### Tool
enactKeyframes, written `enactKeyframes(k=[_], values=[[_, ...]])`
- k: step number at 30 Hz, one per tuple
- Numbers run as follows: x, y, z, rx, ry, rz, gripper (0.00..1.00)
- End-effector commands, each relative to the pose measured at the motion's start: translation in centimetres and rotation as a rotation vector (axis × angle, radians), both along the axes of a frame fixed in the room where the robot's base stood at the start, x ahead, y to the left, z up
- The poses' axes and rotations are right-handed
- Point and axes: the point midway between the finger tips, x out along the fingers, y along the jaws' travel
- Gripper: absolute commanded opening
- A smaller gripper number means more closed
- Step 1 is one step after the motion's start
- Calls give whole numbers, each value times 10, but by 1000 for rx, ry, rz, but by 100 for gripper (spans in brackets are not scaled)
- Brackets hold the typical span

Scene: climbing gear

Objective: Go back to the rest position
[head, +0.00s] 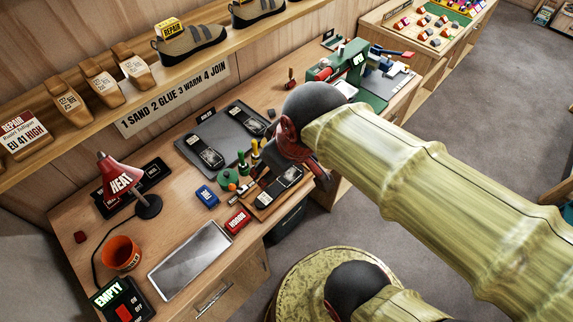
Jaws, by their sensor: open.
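My gripper (290,168) is at the end of my arm in the head view, over the right-middle part of the workbench (175,215). It is open, with a dark finger reaching down on its right side. I see nothing held between its fingers, though the wrist hides part of them. Below it is a wooden tray (262,213) with a black shoe sole on it. I cannot tell whether the gripper touches the tray or sole.
Near the gripper stand green and yellow bottles (243,164). A grey mat (225,135) bears more soles. A red heat lamp (119,178), orange cup (121,253) and metal tray (190,262) stand left. A green machine (345,62) is behind. Grey floor (455,115) is open at right.

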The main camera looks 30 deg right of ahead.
Motion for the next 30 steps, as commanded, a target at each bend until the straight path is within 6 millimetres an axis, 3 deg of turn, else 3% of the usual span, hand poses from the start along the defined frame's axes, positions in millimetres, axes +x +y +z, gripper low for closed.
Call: enactKeyframes(k=[3, 6, 17, 23, 30], values=[[-20, -9, 14, 65, -48, -164, 55], [-28, -12, 19, 95, -64, -231, 55], [-29, -13, 17, 104, -66, -249, 55], [-29, -12, -7, 103, -66, -248, 55], [-29, -12, -58, 103, -66, -247, 55]])
